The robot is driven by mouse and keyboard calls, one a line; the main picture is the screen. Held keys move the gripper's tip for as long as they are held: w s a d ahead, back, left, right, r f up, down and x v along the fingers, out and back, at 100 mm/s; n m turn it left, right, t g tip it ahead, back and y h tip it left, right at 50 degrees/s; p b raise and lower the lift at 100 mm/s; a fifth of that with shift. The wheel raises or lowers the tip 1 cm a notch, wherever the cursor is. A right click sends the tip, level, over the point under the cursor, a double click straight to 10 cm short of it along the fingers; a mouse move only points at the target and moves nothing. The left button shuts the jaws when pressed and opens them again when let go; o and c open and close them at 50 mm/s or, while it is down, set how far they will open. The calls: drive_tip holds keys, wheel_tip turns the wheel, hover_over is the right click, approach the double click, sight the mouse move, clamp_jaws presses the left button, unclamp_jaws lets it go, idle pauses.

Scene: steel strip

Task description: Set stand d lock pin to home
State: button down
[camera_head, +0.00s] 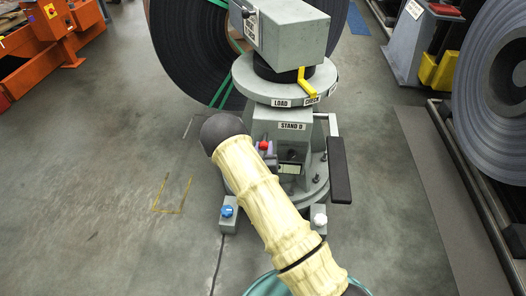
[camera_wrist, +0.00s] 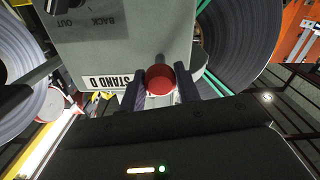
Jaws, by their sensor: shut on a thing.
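Stand D (camera_head: 276,125) is a grey pedestal with its name plate on the front and a round plate marked LOAD and CHECK above. A red knob (camera_head: 264,145), apparently the lock pin's, sits low on its front. In the wrist view the red knob (camera_wrist: 161,79) lies between the two dark fingers of my gripper (camera_wrist: 160,88), which is shut on it. A grey shank runs from the knob to the stand's face. My arm covers part of the stand in the head view. How far the pin is in cannot be told.
A yellow pointer (camera_head: 303,82) hangs at the round plate. A black-padded bar (camera_head: 339,168) projects right of the stand. Blue (camera_head: 228,211) and white (camera_head: 319,218) knobs stand on boxes near the base. A large steel coil (camera_head: 190,45) is behind.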

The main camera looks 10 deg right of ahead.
drive_tip(key=shift+x, duration=1.25)
drive_tip(key=shift+w+r, duration=0.1)
drive_tip(key=shift+w, duration=0.05)
drive_tip(key=c, duration=1.5)
unclamp_jaws()
drive_tip(key=o, duration=0.5)
drive_tip(key=shift+w, duration=0.1)
drive_tip(key=shift+a, duration=0.1)
drive_tip(key=p, duration=0.2)
approach(264, 142)
drive_tip(key=s, duration=0.1)
drive_tip(key=s+a+f, duration=0.1)
drive_tip(key=s, duration=0.1)
drive_tip(key=s+f, duration=0.1)
drive_tip(key=s, duration=0.1)
drive_tip(key=shift+s+a, duration=0.1)
drive_tip(key=shift+a, duration=0.3)
